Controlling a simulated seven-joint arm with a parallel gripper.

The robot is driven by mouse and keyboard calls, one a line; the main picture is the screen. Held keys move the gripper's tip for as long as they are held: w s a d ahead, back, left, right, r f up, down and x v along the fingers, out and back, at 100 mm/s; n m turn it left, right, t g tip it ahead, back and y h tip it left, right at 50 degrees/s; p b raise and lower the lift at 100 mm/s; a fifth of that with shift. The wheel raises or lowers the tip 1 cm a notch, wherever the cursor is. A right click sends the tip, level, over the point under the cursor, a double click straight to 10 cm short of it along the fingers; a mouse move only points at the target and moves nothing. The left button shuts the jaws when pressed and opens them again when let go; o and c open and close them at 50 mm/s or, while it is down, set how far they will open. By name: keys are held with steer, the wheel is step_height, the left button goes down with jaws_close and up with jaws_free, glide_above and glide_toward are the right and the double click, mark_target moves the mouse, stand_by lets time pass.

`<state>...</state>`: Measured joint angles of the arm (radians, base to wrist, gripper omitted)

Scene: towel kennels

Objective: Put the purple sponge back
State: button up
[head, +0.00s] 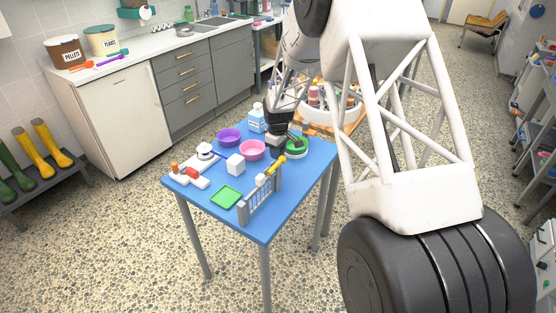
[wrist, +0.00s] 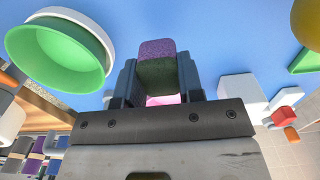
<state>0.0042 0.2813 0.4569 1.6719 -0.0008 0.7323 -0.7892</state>
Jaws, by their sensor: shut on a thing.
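The purple sponge (wrist: 157,48) has a purple top and a dark green layer below. It sits between the fingers of my gripper (wrist: 157,78) in the wrist view, and they are shut on it. In the head view my gripper (head: 294,139) is over the right back part of the blue table (head: 303,178), near the green bowl (head: 298,149). The sponge cannot be made out there. The green bowl also shows beside the gripper in the wrist view (wrist: 55,55). A bit of pink shows behind the sponge.
A purple bowl (head: 229,136), a pink bowl (head: 252,150), a white block (head: 235,165), a green tray (head: 226,197) and a grey rack (head: 261,197) share the table. A white and blue container (head: 257,119) stands at the back.

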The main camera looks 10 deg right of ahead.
steer(key=shift+f, duration=0.25)
steer(key=shift+f, duration=1.8)
steer(key=shift+f, duration=0.1)
steer(key=o, duration=0.8)
step_height(320, 180, up, 12)
steer(key=shift+r, duration=0.15)
steer(key=shift+s+r, duration=0.1)
